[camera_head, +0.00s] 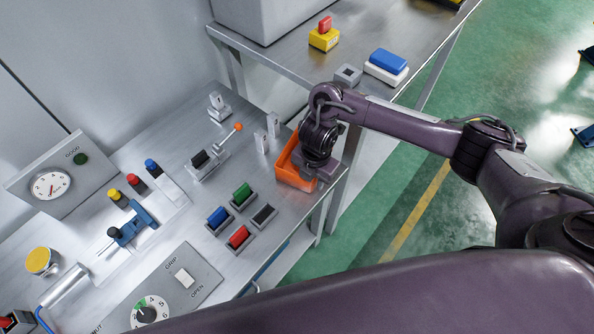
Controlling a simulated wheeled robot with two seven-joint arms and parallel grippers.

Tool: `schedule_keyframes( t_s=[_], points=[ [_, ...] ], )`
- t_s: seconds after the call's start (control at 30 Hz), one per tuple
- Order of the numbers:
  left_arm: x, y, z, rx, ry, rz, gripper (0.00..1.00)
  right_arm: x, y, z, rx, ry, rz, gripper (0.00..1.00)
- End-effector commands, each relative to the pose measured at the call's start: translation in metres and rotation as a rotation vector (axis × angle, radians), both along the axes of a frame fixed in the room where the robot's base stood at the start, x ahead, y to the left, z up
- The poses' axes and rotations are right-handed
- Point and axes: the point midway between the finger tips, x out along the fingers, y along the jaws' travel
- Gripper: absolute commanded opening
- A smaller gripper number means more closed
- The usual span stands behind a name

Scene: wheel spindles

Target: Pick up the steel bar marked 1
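Two small upright steel bars stand side by side on the steel bench, left of the orange tray: one nearer (262,142) and one farther back (273,125). Each has a small dark mark on it, too small to read, so I cannot tell which is marked 1. My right gripper (312,178) points down over the right side of the orange tray (287,171). Its fingertips and the tray's inside there are mostly hidden, so I cannot see whether it is open or holds anything. It is apart from both upright bars. My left gripper is not in view.
A lever with an orange knob (238,127) stands left of the bars. Blue, green and red blocks (242,193) sit in holders in front. A control panel (165,290) is nearer. A back bench holds a blue-and-white block (387,66) and a yellow-and-red switch (324,37).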

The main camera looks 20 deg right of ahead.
Motion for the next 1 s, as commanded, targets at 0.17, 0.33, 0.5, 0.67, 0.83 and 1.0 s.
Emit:
schedule_keyframes(
  t_s=[0.17,0.33,0.5,0.67,0.83,1.0],
  points=[
    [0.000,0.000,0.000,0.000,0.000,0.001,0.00,0.000,0.000,0.000,0.000,0.000,0.000,0.24],
    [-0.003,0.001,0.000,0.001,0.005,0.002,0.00,0.000,0.000,0.000,0.001,-0.001,0.000,0.02],
    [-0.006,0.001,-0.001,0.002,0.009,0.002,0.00,0.000,0.000,0.000,0.001,-0.001,-0.001,0.00],
    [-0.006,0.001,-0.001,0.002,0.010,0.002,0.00,0.000,0.000,0.001,0.001,-0.001,-0.001,0.00],
    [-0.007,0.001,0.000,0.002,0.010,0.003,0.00,0.001,0.000,0.002,0.001,-0.002,-0.001,0.00],
    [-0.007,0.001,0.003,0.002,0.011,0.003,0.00,0.001,0.000,0.014,0.002,-0.003,0.000,0.00]
  ],
)
